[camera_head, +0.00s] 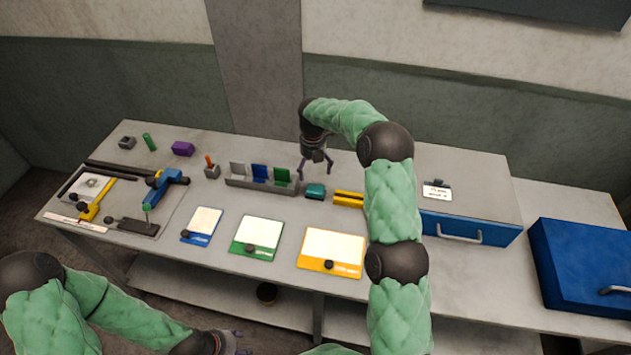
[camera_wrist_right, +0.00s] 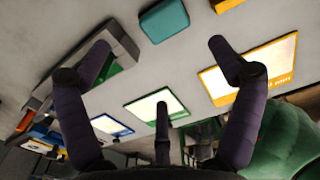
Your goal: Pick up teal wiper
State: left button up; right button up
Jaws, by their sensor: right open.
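The teal wiper (camera_head: 315,191) is a small block lying on the grey table, between the slotted holder and a yellow block. It also shows at the top of the right wrist view (camera_wrist_right: 164,20), beyond the fingertips. My right gripper (camera_head: 315,172) is open and empty, above the table and slightly behind the wiper in the head view, not touching it. My left gripper (camera_head: 230,343) is at the bottom edge of the head view, in front of the table; its fingers are too small and cut off to judge.
The slotted holder (camera_head: 262,186) with grey, blue and green plates stands left of the wiper. The yellow block (camera_head: 349,199) is close on its right. Blue (camera_head: 202,225), green (camera_head: 256,236) and orange (camera_head: 332,251) framed boards lie in front. A blue-fronted box (camera_head: 470,229) stands farther right.

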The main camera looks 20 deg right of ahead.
send_over(316, 188)
jog(key=f, duration=0.3)
jog(key=a+f, duration=0.1)
jog(key=f, duration=0.1)
jog(key=shift+w+f+b, duration=0.1)
jog(key=shift+w+b, duration=0.05)
jog(key=shift+b, duration=0.15)
jog(key=shift+d+f+b, duration=0.2)
jog(key=shift+f, duration=1.2)
jog(key=shift+d+f+b, duration=0.15)
jog(key=shift+d+f, duration=0.05)
jog(key=shift+f, duration=1.15)
jog(key=c, duration=1.5)
